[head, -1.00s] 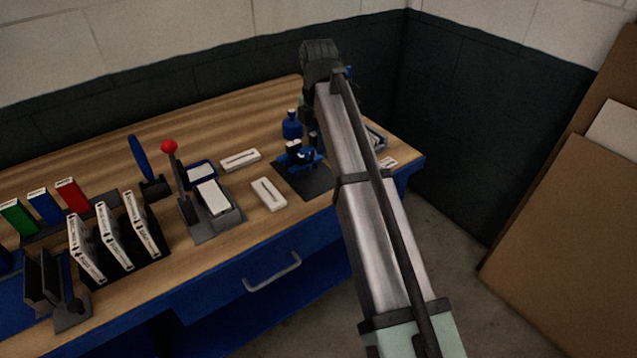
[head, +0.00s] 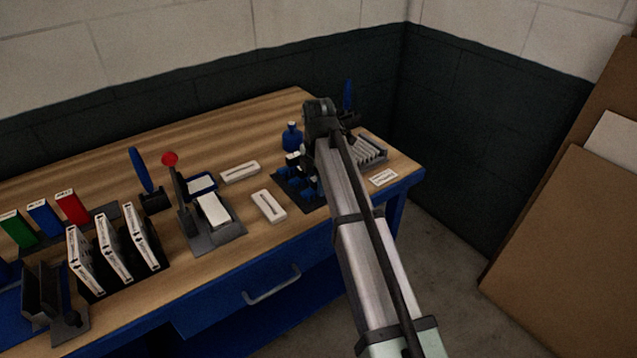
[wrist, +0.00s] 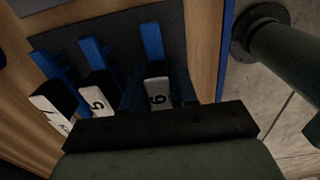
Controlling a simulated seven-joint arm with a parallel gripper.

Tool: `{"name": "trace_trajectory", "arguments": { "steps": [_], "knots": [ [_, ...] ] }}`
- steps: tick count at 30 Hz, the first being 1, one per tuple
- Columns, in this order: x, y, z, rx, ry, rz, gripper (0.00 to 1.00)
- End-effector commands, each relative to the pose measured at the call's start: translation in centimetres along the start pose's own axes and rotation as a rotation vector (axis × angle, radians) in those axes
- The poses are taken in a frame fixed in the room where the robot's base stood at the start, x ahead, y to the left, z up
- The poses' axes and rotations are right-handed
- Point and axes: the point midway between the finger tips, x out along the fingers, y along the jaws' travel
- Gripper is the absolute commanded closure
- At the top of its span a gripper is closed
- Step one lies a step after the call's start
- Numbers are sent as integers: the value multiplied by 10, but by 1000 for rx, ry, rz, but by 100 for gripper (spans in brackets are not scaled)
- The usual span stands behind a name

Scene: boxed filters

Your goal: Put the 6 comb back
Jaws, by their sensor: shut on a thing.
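The 6 comb (wrist: 157,99) has a black handle end with a white label and a blue body; it sits between the jaws of my gripper (wrist: 158,84), which is shut on it. Left of it in the wrist view are the 5 comb (wrist: 97,100) and another labelled comb (wrist: 52,112), its number hard to read. They stand with blue parts over a dark grey base (wrist: 114,42). In the head view the base (head: 311,201) shows beside my arm, which hides the gripper. Whether the 6 comb is fully seated cannot be told.
A blue bottle (head: 292,137) stands behind the base. A slotted tray (head: 370,152) and a white card (head: 383,178) lie to the right. Two white slotted blocks, the nearer one (head: 268,206), lie left. A red-knobbed lever device (head: 210,217) and boxed filters (head: 113,245) stand farther left.

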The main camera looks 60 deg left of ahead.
Motion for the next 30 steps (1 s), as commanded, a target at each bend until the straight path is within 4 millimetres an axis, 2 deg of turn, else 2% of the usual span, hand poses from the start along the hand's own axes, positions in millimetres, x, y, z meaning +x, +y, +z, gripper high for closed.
{"name": "trace_trajectory", "arguments": {
  "steps": [11, 12, 19, 30],
  "knots": [
    [3, 0, 0, 0, 0, 0, 97],
    [3, 0, 0, 0, 0, 0, 70],
    [3, 0, 0, 0, 0, 0, 48],
    [-4, 0, 0, 0, 0, 1, 47]
  ]
}}
